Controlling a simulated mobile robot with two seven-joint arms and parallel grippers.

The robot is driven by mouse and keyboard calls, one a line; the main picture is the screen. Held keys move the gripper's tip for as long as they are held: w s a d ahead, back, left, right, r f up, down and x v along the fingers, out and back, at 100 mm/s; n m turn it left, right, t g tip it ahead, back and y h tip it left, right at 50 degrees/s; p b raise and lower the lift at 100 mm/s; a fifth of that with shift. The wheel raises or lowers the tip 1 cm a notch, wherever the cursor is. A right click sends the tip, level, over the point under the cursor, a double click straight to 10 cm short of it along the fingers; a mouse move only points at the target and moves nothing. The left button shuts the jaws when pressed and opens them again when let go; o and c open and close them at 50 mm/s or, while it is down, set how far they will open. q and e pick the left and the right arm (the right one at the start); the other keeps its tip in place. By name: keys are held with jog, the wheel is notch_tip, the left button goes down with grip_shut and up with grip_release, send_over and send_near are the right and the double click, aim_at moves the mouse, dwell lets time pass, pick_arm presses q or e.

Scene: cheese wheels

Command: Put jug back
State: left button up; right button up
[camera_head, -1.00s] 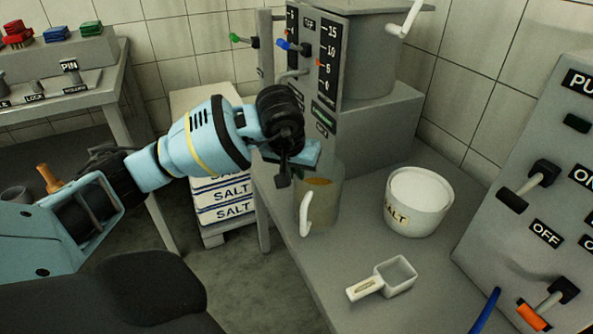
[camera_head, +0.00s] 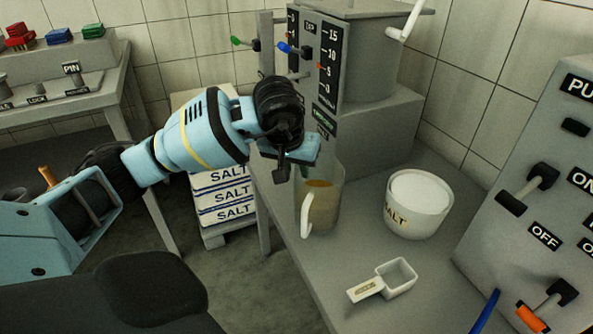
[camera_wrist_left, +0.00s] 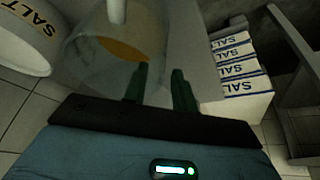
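The jug (camera_head: 331,205) is a clear, see-through vessel with a white handle (camera_head: 306,214) and a little amber liquid low inside. It stands upright on the grey bench below the dispenser column. My left gripper (camera_head: 283,176) is just left of the jug's rim, above the handle. In the left wrist view its two dark fingers (camera_wrist_left: 160,85) are apart with nothing between them. The jug (camera_wrist_left: 88,62) lies beyond them at upper left there, with the handle (camera_wrist_left: 117,10) at the top edge. Whether a finger touches the jug cannot be told. My right gripper is not in view.
A white salt tub (camera_head: 418,205) and a white scoop (camera_head: 385,279) stand right of the jug on the bench (camera_head: 365,240). The dispenser (camera_head: 318,75) with levers rises behind it. Stacked salt packs (camera_head: 224,195) are left of the bench. A lever panel (camera_head: 540,205) is at right.

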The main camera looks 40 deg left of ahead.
pick_arm(q)
jog(key=p+v, duration=0.1)
jog(key=v, duration=0.8)
jog(key=shift+s+r, duration=0.15)
jog(key=shift+r, duration=0.1)
jog(key=shift+d, duration=0.15)
